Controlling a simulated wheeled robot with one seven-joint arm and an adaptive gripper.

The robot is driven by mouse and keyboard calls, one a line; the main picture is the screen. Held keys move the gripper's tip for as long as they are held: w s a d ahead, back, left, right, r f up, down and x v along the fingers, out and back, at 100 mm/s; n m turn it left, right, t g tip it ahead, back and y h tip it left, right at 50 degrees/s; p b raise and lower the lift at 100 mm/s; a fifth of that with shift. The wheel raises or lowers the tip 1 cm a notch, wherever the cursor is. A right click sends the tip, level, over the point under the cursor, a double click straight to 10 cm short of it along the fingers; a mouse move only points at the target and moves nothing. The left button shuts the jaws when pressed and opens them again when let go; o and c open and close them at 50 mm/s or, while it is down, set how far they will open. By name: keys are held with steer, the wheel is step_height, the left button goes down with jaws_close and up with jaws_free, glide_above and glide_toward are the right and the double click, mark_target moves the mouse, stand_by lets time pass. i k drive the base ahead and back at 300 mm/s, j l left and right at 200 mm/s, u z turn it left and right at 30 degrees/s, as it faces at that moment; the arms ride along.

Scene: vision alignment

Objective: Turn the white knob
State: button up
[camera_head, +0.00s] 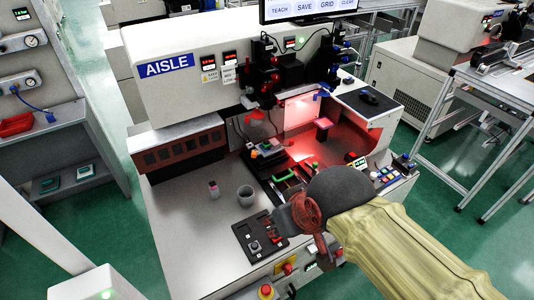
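No white knob can be made out with certainty in the head view. A small pale round part (254,246) sits on a black plate (243,229) at the front of the machine's grey worktop. My arm reaches in from the lower right in a yellowish sleeve with a dark rounded wrist. My gripper (286,222) is at its end, over the front right of the worktop and beside the black plate's right edge. The gripper is small and seen from behind, so its fingers' opening is unclear. My wrist and arm hide part of the machine's front right.
A red-lit camera station (300,125) is behind.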

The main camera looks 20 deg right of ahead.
mark_target(373, 176)
steer(key=z, duration=1.55)
